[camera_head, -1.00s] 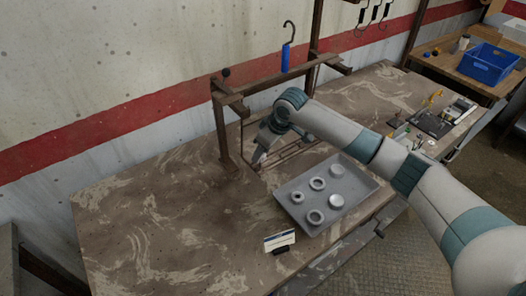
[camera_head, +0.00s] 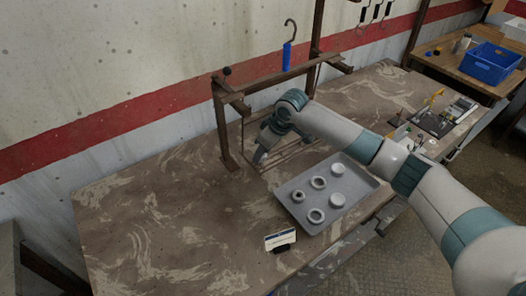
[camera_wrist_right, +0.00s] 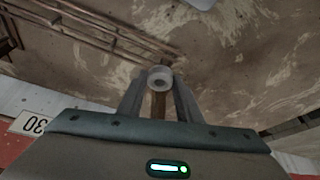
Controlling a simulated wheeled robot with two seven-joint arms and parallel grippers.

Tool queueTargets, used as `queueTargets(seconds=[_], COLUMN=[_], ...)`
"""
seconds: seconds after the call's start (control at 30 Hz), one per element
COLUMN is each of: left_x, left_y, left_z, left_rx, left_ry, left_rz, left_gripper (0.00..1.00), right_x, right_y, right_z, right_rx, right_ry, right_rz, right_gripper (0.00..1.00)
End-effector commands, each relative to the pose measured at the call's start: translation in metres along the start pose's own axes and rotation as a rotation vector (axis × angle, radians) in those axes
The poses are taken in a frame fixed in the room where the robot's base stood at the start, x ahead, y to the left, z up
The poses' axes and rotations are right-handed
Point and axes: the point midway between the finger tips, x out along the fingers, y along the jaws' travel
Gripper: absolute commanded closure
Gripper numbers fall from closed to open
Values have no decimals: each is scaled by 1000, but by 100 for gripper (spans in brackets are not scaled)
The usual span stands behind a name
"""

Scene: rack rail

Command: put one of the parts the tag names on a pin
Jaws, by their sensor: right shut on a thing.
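My right gripper (camera_head: 260,160) is beside the rusty rack frame (camera_head: 222,130), low over the table. In the right wrist view its fingers (camera_wrist_right: 160,92) are shut on a pale grey ring (camera_wrist_right: 160,76) with a hole in it. A brown bar shows between the fingers behind the ring; I cannot tell whether it is a pin. The grey tray (camera_head: 358,186) holds several round pale parts, some rings (camera_head: 316,215) and some disc-like (camera_head: 337,170). The white tag (camera_head: 280,239) stands in front of the tray; its text is too small to read. My left gripper is not in view.
Rusty rails (camera_wrist_right: 90,30) run beside the gripper. Small tools lie at the far right; a blue crate (camera_head: 488,64) is beyond. The table's left is clear.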

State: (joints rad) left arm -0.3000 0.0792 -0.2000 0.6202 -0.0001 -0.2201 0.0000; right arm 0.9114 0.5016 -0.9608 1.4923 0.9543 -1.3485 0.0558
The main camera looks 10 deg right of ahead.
Motion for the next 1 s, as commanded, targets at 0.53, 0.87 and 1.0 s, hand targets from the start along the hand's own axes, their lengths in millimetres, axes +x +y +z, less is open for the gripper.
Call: queueTargets(seconds=[0.53, 0.87, 1.0], left_x=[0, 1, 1], left_y=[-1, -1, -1], left_z=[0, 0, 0], left_rx=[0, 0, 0], left_ry=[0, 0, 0], left_rz=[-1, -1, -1], left_gripper=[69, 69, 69], right_x=[12, 20, 23], right_y=[0, 0, 0], right_z=[5, 8, 9], right_rx=[1, 0, 0], right_ry=[0, 0, 1], right_rz=[0, -1, -1], right_gripper=[91, 91, 91])
